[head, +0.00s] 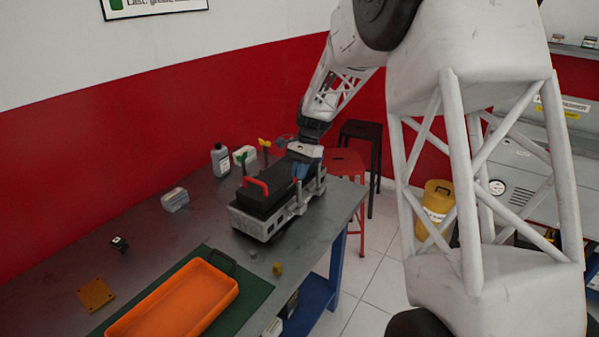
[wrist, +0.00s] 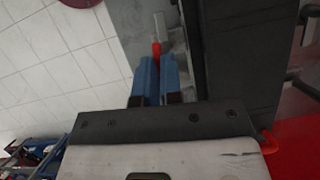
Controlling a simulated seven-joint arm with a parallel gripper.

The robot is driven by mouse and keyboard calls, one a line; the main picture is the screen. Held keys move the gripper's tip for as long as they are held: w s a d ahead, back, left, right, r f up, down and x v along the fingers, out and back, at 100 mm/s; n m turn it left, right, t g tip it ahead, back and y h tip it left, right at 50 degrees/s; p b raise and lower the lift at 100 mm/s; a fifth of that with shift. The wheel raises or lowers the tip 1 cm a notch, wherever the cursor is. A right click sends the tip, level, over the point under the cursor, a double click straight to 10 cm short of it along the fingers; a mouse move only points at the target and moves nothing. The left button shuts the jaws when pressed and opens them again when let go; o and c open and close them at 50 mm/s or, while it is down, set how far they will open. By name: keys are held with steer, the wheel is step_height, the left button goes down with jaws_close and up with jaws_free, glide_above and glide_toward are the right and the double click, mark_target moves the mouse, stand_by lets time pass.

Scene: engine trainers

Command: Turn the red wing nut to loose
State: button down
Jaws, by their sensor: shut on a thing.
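The red wing nut (wrist: 156,48) shows in the wrist view as a small red piece at the tips of my blue fingers. My gripper (wrist: 157,62) is shut on it, and the fingers cover most of it. In the head view my gripper (head: 300,174) points down at the right end of the engine trainer (head: 262,224), a grey block with a black top. The wing nut is hidden there behind the fingers. How far it is turned cannot be told.
A red handle (head: 256,186) stands on the trainer's near left part. Green (head: 243,155) and yellow (head: 264,144) pieces rise at its back. A grey bottle (head: 220,160) stands behind. An orange tray (head: 178,302) lies on a green mat at the front.

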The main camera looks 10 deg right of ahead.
steer(key=c, duration=1.3)
jaws_free()
steer(key=shift+s+f, duration=0.15)
steer(key=shift+f, duration=0.35)
steer(key=shift+v, duration=4.15)
